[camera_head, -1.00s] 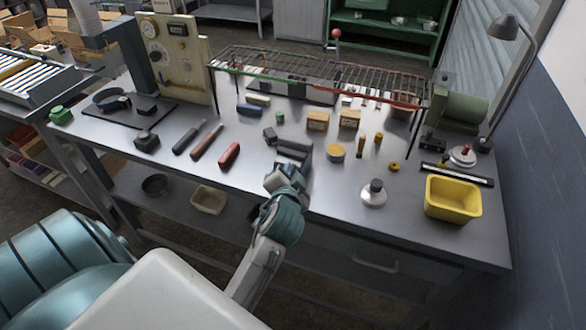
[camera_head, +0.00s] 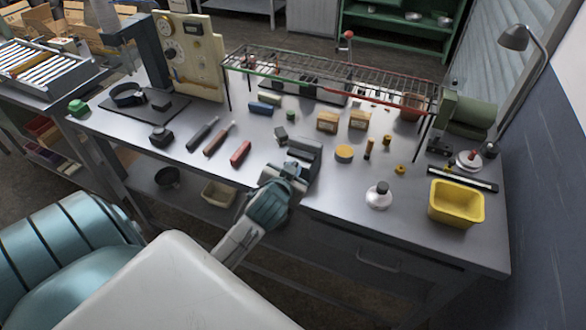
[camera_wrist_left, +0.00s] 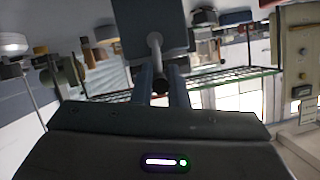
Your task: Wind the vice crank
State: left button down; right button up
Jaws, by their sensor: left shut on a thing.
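The grey-green vice (camera_head: 305,152) stands at the front edge of the metal workbench, near its middle. In the left wrist view its dark block (camera_wrist_left: 150,18) fills the top centre. A light crank rod (camera_wrist_left: 155,45) comes out of that block towards my fingers. My left gripper (camera_head: 290,170) is at the front of the vice; in the left wrist view its two fingers (camera_wrist_left: 160,85) are shut on the dark end of the crank. The grip itself is mostly hidden in the head view. My right gripper is not in view.
A wire rack (camera_head: 330,75) on legs spans the back of the bench. Left of the vice lie a red-handled tool (camera_head: 240,153) and other tools. To the right are a round yellow tin (camera_head: 344,153), a silver weight (camera_head: 379,195) and a yellow bin (camera_head: 456,203).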

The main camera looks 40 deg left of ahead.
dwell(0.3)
pick_arm(q)
jog(key=c, duration=1.4)
grip_release()
jog(key=shift+c, duration=0.2)
jog(key=b+v, duration=0.2)
jog(key=v, duration=0.8)
jog(key=shift+s+r, duration=0.2)
jog(key=shift+s, duration=0.05)
jog(key=shift+f, duration=0.1)
